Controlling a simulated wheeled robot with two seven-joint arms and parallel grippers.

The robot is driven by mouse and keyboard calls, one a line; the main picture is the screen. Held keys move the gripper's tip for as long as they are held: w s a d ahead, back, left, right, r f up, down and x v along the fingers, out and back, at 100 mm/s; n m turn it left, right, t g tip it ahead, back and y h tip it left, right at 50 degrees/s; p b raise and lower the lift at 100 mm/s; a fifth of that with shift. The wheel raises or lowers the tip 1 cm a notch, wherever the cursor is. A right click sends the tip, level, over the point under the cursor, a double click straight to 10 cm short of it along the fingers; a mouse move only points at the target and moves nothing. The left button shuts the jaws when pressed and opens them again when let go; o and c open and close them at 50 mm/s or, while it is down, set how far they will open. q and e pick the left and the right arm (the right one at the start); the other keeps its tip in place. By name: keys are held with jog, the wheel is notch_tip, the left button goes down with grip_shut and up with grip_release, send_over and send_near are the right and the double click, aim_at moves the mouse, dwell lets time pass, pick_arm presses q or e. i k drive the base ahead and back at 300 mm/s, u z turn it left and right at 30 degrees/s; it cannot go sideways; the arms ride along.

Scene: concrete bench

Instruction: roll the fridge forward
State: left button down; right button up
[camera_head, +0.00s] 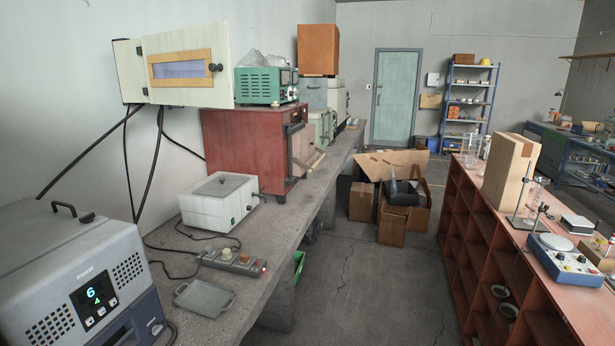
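I cannot make out a thing that is clearly a fridge. A dark red metal cabinet (243,143) with a handle at its right side stands on the concrete bench (235,300), but I cannot tell what it is. Behind it on the bench are pale green and grey box-shaped units (318,95), partly hidden. Neither of my grippers is in the head view.
Cardboard boxes (391,228) stand on the floor between the bench and a red shelf unit (475,255) on the right. Bare concrete floor (385,300) lies in front of them. A green door (394,97) and blue rack (467,105) are at the back.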

aim_at(44, 302)
jog(key=z, duration=1)
jog(key=i, duration=1.2)
jog(key=u, duration=2.2)
